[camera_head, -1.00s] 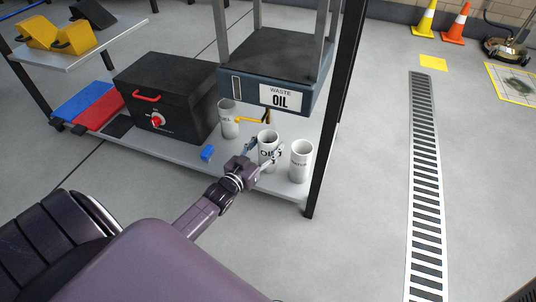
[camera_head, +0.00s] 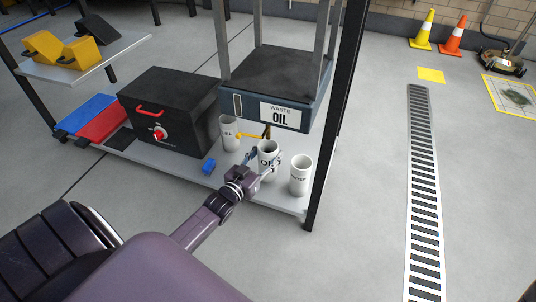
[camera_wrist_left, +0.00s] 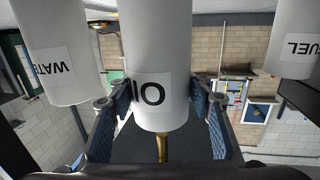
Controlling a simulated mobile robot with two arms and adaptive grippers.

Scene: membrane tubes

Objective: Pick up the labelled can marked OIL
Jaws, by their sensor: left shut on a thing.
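The white can marked OIL (camera_head: 268,149) stands on the low grey shelf, between two other white cans. My left gripper (camera_head: 262,163) has its fingers around it and is shut on it. In the left wrist view the can (camera_wrist_left: 157,60) fills the middle, with its OIL label upside down and one finger on each side. Part of the can's front is hidden by the gripper in the head view. My right gripper is not in view.
A can with a label ending in EL (camera_head: 228,135) stands left of the OIL can; the WATER can (camera_head: 300,176) stands close on its right. A WASTE OIL container (camera_head: 270,98) hangs above with a brass tap. A shelf post (camera_head: 325,165) is at the right.

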